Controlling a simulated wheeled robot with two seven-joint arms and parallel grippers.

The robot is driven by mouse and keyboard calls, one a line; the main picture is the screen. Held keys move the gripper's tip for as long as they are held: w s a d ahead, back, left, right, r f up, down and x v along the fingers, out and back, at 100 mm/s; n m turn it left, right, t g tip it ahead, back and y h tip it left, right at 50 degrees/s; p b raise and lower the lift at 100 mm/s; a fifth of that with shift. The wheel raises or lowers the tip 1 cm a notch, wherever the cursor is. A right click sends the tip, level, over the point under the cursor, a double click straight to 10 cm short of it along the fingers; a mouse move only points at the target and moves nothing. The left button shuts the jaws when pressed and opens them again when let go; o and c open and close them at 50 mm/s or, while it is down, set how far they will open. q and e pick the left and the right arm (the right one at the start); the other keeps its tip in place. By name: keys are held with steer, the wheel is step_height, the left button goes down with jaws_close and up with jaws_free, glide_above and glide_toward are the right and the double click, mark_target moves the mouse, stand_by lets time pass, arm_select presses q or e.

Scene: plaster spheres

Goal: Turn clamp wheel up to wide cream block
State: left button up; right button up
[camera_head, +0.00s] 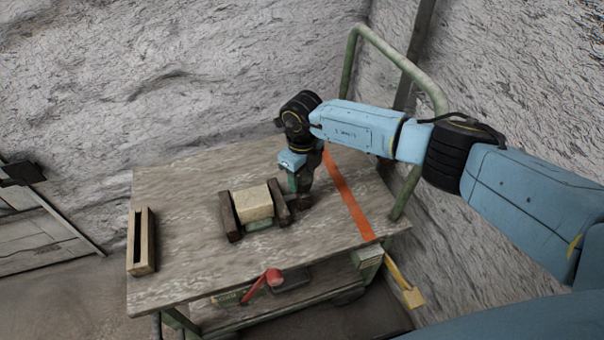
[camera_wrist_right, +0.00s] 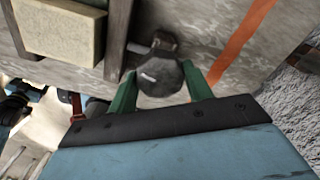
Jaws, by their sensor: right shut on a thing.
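The wide cream block (camera_head: 254,204) sits between the two dark wooden jaws of the clamp (camera_head: 231,218) on the bench top. It also shows in the right wrist view (camera_wrist_right: 60,32). The dark clamp wheel (camera_wrist_right: 160,74) is at the clamp's right end, and my right gripper (camera_wrist_right: 158,88) is shut on it with a green finger on each side. In the head view the right gripper (camera_head: 304,190) comes down on the wheel from above and partly hides it. I cannot tell whether the right jaw touches the block. My left gripper is not in view.
A narrow slotted wooden piece (camera_head: 141,242) stands at the bench's left edge. An orange stripe (camera_head: 346,193) crosses the wooden bench top (camera_head: 185,290) right of the clamp. A green rail (camera_head: 347,75) rises at the right end. A red-ended handle (camera_head: 273,278) is below the front edge.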

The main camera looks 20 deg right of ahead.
mark_target(302, 175)
steer(key=o, duration=1)
steer(key=shift+c, duration=0.2)
steer(key=shift+r, duration=0.15)
step_height(302, 175, up, 8)
steer(key=p, duration=0.6)
